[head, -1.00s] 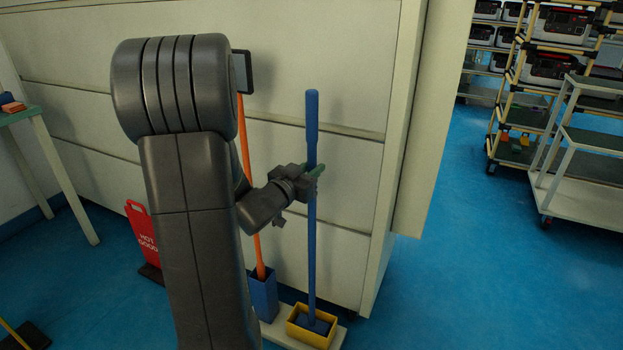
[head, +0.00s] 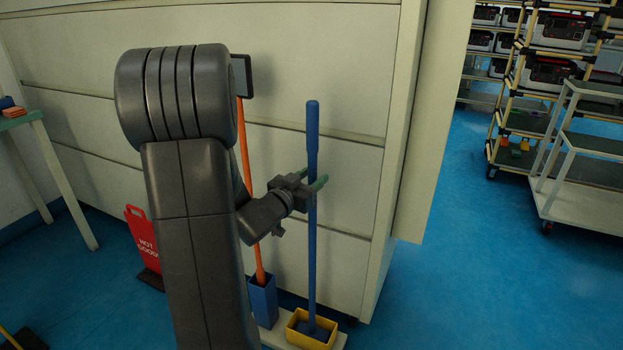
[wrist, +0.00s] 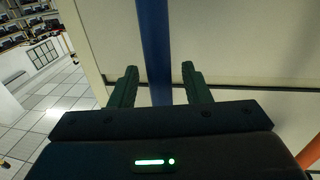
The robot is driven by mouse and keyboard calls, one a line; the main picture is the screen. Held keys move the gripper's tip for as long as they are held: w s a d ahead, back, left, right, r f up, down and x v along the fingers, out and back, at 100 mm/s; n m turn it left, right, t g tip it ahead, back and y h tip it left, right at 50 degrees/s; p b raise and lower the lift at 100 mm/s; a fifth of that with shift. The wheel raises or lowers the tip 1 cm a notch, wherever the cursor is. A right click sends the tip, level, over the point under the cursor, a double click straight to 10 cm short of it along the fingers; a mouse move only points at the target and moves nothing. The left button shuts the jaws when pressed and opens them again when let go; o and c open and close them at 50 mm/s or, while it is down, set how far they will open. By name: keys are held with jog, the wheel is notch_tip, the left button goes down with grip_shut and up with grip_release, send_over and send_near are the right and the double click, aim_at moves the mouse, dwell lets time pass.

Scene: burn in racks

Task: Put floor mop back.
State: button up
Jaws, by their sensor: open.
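The floor mop (head: 312,235) has a long blue handle and stands upright, its lower end in a yellow bucket (head: 297,338). The bucket rim hides most of its head. My gripper (head: 319,184) is at the upper part of the handle, with its green fingers open. In the wrist view the blue handle (wrist: 155,45) runs between the two spread fingers (wrist: 159,72), with gaps on both sides.
An orange-handled tool (head: 247,170) stands in a blue holder (head: 263,300) just left of the mop. A pale cabinet wall (head: 345,190) is close behind. A red sign (head: 141,238) stands at left.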

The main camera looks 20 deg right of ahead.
jog(key=p+v, duration=0.1)
jog(key=v, duration=1)
jog(key=shift+s+a, duration=0.15)
jog(key=shift+a, duration=0.2)
